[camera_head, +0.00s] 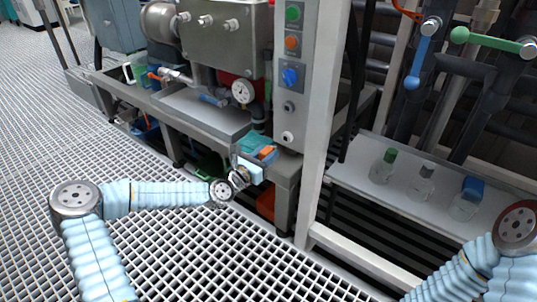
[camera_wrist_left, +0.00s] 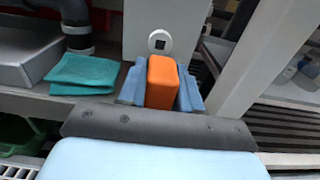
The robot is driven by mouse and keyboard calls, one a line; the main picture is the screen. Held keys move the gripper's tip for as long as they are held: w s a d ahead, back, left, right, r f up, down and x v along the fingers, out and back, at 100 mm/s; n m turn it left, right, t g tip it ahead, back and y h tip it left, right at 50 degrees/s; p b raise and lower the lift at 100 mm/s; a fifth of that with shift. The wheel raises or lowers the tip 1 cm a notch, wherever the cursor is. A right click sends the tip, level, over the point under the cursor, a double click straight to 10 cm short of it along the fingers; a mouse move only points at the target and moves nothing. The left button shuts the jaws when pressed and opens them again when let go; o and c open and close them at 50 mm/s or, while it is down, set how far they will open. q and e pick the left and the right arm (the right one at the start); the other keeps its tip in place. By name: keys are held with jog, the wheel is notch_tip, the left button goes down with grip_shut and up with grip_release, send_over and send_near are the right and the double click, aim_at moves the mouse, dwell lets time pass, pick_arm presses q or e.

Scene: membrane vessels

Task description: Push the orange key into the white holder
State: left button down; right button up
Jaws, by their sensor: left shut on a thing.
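The orange key (camera_wrist_left: 162,82) is gripped between the two blue fingers of my left gripper (camera_wrist_left: 160,90) in the left wrist view. In the head view the key shows as a small orange patch (camera_head: 266,151) at my left gripper (camera_head: 262,156), above the steel bench. The white holder (camera_wrist_left: 160,41) is a round socket with a dark square opening, on the grey panel just beyond the key. It also shows low on the panel in the head view (camera_head: 287,137). The key appears apart from it; the exact gap is unclear. My right gripper is out of view.
A folded teal cloth (camera_wrist_left: 82,72) lies on the bench left of the key. A white frame post (camera_head: 325,120) stands close to the right of the panel. Bottles stand on the shelf (camera_head: 405,190) further right. A pressure gauge (camera_head: 243,91) is left of the panel.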

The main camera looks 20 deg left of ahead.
aim_at(285, 139)
pick_arm(q)
jog(key=shift+x, duration=2.95)
jog(key=shift+b, duration=0.8)
jog(key=shift+w+d, duration=0.2)
jog(key=shift+w, duration=0.35)
jog(key=c, duration=0.7)
grip_release()
